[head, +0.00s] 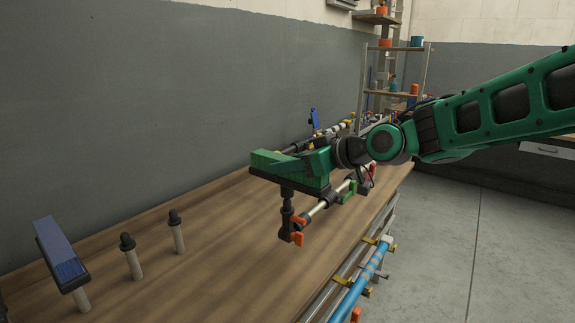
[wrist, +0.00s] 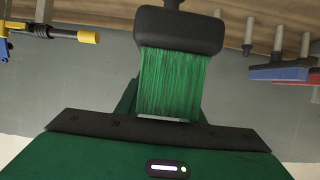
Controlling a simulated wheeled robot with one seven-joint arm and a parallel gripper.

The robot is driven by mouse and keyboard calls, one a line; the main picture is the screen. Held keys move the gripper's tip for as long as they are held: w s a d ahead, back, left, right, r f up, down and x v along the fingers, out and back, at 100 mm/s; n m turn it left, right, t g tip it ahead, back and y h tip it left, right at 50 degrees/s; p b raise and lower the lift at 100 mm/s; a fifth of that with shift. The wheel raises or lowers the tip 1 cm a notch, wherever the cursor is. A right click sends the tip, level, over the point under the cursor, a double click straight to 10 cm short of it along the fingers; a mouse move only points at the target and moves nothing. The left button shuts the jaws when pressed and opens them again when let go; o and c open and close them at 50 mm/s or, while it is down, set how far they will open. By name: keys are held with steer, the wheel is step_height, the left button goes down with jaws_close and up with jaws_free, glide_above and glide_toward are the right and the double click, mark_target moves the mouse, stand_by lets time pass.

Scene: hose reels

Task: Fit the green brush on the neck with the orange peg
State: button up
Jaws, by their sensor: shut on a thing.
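The green brush (head: 275,161) has green bristles on a dark base and lies level above the bench. The wrist view shows its bristles (wrist: 170,82) between my fingers and its black base (wrist: 180,31) beyond them. My gripper (head: 311,160) is shut on the bristle side. Below the brush's dark base, a black upright neck (head: 287,203) stands over a black fitting with orange pieces (head: 297,239). The brush base is right at the top of this neck; I cannot tell whether it is seated on it. Which orange piece is the peg is unclear.
A blue brush (head: 60,250) stands on a pale post at the near left. Two pale posts with black tops (head: 128,243) stand beside it. Pipes with yellow and orange fittings (head: 366,275) run along the bench's right edge. Bare bench (head: 225,245) lies between.

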mark_target(323, 186)
steer(key=shift+f, duration=2.1)
steer(key=o, duration=1.3)
steer(key=shift+o, duration=0.2)
steer(key=v, duration=1)
steer(key=shift+s+d+r, duration=0.1)
steer(key=shift+s+d, duration=0.15)
steer(key=shift+d, duration=0.05)
